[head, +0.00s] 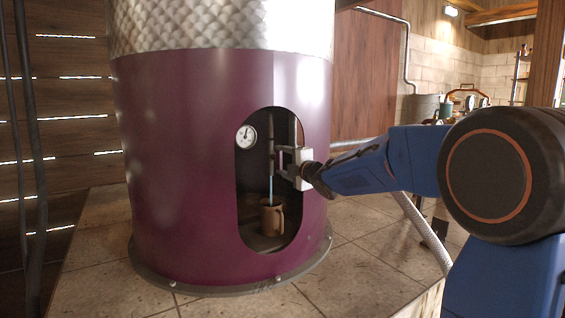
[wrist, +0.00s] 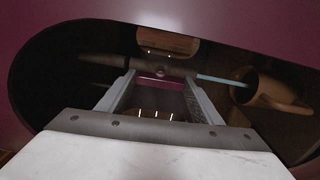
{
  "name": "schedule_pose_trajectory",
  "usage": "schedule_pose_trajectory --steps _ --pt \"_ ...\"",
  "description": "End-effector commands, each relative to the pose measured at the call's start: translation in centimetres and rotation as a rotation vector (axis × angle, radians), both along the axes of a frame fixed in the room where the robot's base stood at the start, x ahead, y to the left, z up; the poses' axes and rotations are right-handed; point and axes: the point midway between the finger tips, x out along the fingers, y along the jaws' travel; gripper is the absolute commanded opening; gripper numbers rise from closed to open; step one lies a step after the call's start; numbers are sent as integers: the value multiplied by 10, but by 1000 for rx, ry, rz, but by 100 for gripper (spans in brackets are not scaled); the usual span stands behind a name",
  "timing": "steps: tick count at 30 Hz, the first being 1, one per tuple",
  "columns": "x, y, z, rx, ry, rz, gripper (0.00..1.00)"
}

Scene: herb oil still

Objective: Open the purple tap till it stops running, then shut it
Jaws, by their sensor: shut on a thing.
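The tap's purple handle (wrist: 158,83) lies between my fingertips in the wrist view, and my gripper (wrist: 160,79) is shut on it. In the head view my gripper (head: 281,162) reaches into the arched opening of the purple still, at the upright pipe (head: 270,135). The handle cannot be made out there. A thin pale blue stream (head: 271,188) runs down from the pipe into a brown mug (head: 271,218) standing on the opening's floor. The stream (wrist: 222,80) and mug (wrist: 262,92) also show in the wrist view. The liquid level in the mug is hidden.
The purple still (head: 185,160) surrounds the opening closely, its edge near my wrist. A round gauge (head: 246,137) sits at the opening's upper left. A pale hose (head: 425,235) runs down at the right. The tiled floor (head: 100,235) at left is clear.

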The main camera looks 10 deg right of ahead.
Motion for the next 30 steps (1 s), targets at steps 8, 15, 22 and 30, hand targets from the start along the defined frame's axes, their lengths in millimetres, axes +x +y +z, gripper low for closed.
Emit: schedule_pose_trajectory --steps 8,15,22,30 --pt "0 0 -1 0 1 0 78" --pt "-6 -2 0 0 0 0 78" --pt "-37 -12 1 -1 -1 -1 78" --pt "-83 -27 0 0 0 -1 78"
